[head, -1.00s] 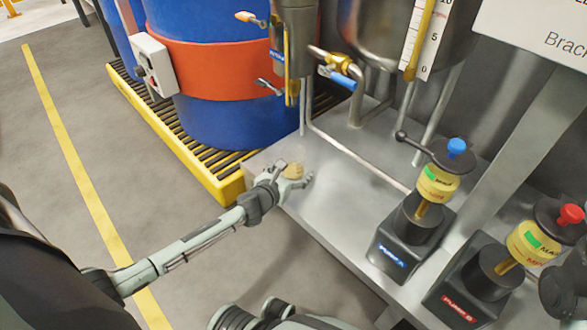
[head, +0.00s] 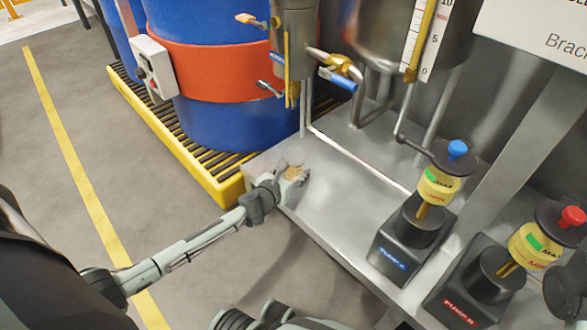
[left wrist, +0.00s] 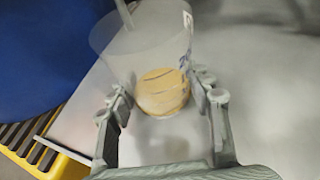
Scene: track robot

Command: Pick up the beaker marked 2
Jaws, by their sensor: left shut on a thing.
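A clear beaker (head: 293,172) with yellowish contents stands near the left end of the metal bench. It fills the upper middle of the left wrist view (left wrist: 140,48); a dark blue marking shows at its right side, too partial to read. My left gripper (head: 291,176) is shut on the beaker. In the left wrist view one finger of the gripper (left wrist: 162,93) is on each side of its lower part. The beaker is small and partly hidden by the fingers in the head view.
The metal bench (head: 330,205) is clear right of the beaker. Pump A (head: 412,235) and Pump B (head: 475,280) stand further right. Pipes and a blue-handled valve (head: 341,80) hang behind. A yellow pallet (head: 215,185) with a blue and orange drum (head: 215,70) is at left.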

